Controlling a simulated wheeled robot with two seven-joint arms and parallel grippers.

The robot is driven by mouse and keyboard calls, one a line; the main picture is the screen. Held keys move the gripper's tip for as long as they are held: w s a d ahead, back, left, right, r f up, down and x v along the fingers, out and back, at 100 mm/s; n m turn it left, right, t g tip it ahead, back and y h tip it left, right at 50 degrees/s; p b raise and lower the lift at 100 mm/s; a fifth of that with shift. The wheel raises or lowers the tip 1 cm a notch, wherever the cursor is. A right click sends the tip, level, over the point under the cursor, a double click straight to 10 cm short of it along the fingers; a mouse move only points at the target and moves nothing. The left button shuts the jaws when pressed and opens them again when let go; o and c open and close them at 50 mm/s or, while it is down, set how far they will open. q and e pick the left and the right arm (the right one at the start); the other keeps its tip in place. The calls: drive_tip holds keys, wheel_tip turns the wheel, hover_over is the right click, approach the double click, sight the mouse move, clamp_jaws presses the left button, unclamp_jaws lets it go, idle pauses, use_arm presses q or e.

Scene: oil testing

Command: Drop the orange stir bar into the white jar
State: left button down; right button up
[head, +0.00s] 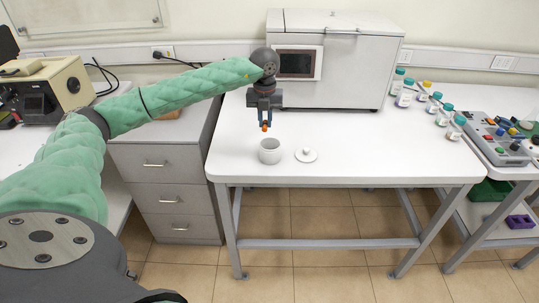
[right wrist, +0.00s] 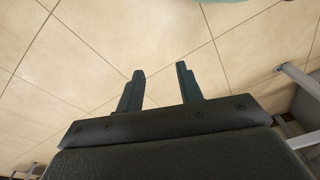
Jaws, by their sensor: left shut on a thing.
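My left gripper (head: 264,122) points down above the table, shut on the orange stir bar (head: 265,127), whose tip shows below the fingers. The open white jar (head: 270,156) stands upright on the table just below the stir bar, which is apart from it. The jar's inside is mostly hidden. A white lid (head: 306,155) with a knob lies on the table to the right of the jar. My right gripper (right wrist: 160,70) is open and empty over the tiled floor in the right wrist view; it is not in the head view.
A grey box-shaped machine (head: 340,65) with a dark screen stands behind the gripper on the white table (head: 390,160). Several small capped bottles (head: 405,95) stand at the table's right side. A beige device (head: 52,88) is at the far left. The table's front right is clear.

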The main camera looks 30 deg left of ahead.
use_arm(q)
drive_tip(key=shift+d+f, duration=0.15)
drive_tip(key=shift+f, duration=0.1)
use_arm(e)
drive_tip(key=shift+s+d+r, duration=0.1)
drive_tip(key=shift+s+r, duration=0.1)
use_arm(q)
drive_tip(key=shift+f, duration=0.1)
drive_tip(key=c, duration=1.3)
unclamp_jaws()
use_arm(e)
drive_tip(key=shift+w+r, duration=0.1)
drive_tip(key=shift+w, duration=0.05)
drive_tip(key=shift+w, duration=0.15)
use_arm(q)
drive_tip(key=shift+r, duration=0.3)
wheel_tip(320, 180, up, 7)
drive_tip(key=b, duration=0.2)
drive_tip(key=shift+r+b, duration=0.15)
drive_tip(key=shift+b, duration=0.25)
use_arm(e)
wheel_tip(320, 180, up, 10)
drive_tip(key=w+a, duration=0.1)
drive_tip(key=w, duration=0.1)
drive_tip(key=shift+w+a, duration=0.2)
drive_tip(key=shift+a, duration=0.2)
